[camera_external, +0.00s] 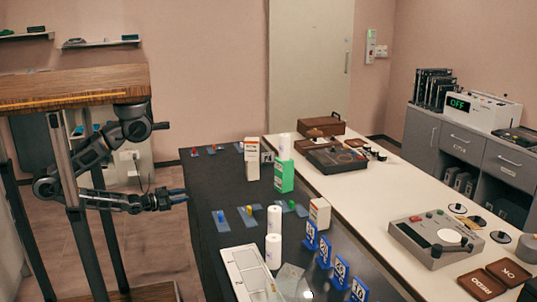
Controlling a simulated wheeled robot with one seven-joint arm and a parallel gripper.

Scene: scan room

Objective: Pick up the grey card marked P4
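My gripper (181,195) is at the left edge of the dark table, above its surface. Its two fingers point right with a small gap between them, and nothing shows in it. A flat grey sheet or card (290,279) lies near the front of the dark table, to the right of a white panel. I can read no mark on it, so I cannot tell if it is the card marked P4. My gripper is well behind and to the left of it. Several blue stands with white marks (340,272) are in a row to its right.
The dark table (205,262) holds blue cards with coloured pieces (250,217), white cylinders (274,251), a green and white box (284,176) and a white panel (246,272). A white counter (385,195) with devices adjoins it on the right. A wooden shelf stands near my arm.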

